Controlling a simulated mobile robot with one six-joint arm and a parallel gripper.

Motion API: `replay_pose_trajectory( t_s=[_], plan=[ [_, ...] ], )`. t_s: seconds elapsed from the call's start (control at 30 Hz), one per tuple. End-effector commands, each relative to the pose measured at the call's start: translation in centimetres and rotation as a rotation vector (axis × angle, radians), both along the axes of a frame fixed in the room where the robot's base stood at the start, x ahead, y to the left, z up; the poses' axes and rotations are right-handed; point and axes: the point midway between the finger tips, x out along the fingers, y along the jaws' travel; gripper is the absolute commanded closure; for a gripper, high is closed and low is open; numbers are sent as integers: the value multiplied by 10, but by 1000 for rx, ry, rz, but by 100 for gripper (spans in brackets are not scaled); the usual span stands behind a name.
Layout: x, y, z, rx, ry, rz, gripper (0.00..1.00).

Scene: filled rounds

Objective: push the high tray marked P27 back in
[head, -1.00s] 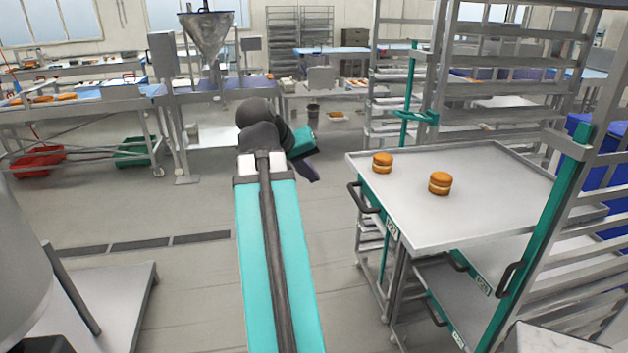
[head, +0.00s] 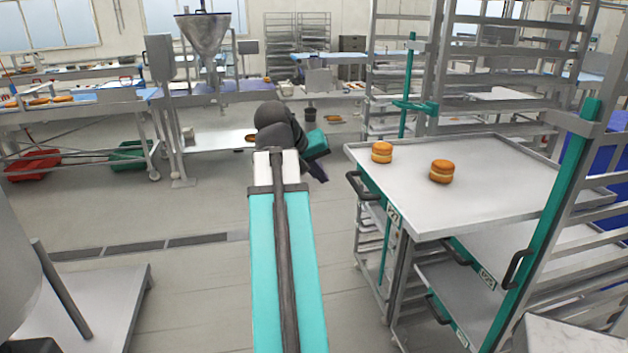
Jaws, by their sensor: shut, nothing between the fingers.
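The high tray (head: 480,205) is a wide pale metal tray standing out from the rack at right. Two orange-brown filled rounds sit on it, one near the left edge (head: 381,152) and one nearer the middle (head: 441,171). A dark handle (head: 362,187) and a small label (head: 393,214) are on its left-facing front; the label is too small to read surely. My gripper (head: 319,173) is shut and empty, left of the handle and apart from it in the picture. The wrist partly hides its fingers.
Lower trays with dark handles (head: 457,252) stick out beneath the high one. A rack post (head: 560,200) rises at the right. A grey stand (head: 85,308) is at lower left. The floor (head: 190,215) between is clear.

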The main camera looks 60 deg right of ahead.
Motion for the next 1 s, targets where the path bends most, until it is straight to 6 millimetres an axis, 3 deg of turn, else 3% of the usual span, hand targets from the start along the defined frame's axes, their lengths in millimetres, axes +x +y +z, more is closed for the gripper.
replay_pose_trajectory(
  t_s=[0.13, 0.53, 0.93, 0.97, 1.0],
  plan=[
    [-2, -9, -13, 0, 0, -2, 100],
    [-29, -30, -2, -1, 0, -1, 100],
    [-32, -32, -1, -1, 0, 1, 100],
    [-33, -5, -4, -3, -1, 5, 100],
    [-32, -18, -1, 0, 0, 2, 100]
  ],
)
